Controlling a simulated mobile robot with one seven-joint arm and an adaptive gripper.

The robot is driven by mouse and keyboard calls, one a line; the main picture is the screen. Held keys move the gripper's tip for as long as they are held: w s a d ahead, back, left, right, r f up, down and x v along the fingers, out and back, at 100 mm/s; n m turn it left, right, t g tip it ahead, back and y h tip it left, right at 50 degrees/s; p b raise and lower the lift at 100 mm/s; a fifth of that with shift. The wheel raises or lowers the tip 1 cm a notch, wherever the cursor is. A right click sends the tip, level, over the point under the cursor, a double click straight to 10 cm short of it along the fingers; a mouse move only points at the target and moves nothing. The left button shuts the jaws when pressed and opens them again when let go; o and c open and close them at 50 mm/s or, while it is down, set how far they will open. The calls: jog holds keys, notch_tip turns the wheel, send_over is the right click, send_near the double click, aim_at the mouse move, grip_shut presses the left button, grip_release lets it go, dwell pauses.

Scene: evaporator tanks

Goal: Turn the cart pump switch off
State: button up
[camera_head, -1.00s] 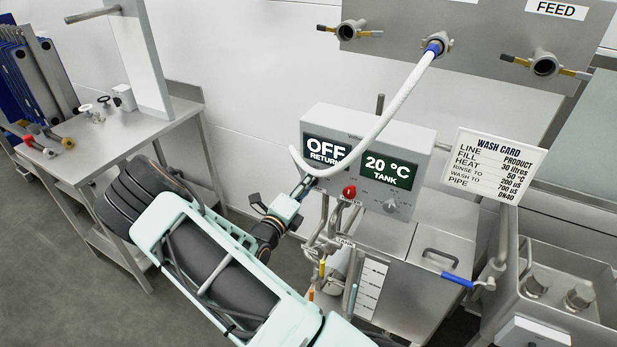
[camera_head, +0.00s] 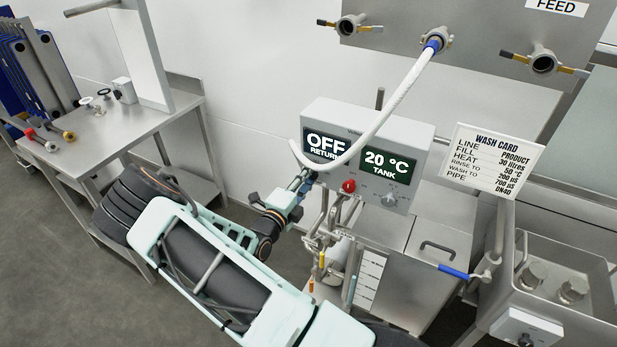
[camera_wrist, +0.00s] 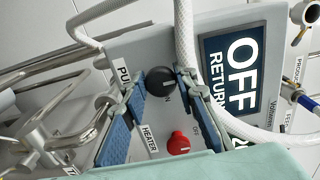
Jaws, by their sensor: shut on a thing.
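The cart pump switch is a black round knob (camera_wrist: 160,82) with a pale pointer line, next to a partly covered label starting "PU" (camera_wrist: 124,72). My gripper (camera_wrist: 158,84) has its two blue-padded fingers on either side of this knob, shut on it. In the head view my gripper (camera_head: 303,184) is at the lower left of the grey control box (camera_head: 412,139) and hides the knob. The box's left display (camera_head: 326,144) reads "OFF RETURN". The right display (camera_head: 388,164) reads "20 °C TANK".
A red knob (camera_wrist: 179,143) by the "HEATER" label sits close to my fingers. A white hose (camera_head: 395,103) hangs across the box front. Pipes and valves (camera_head: 327,232) stand below. A steel table (camera_head: 125,122) is at left, and a wash card (camera_head: 493,160) at right.

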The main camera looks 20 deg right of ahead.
jog(key=o, duration=1.1)
jog(key=v, duration=1.2)
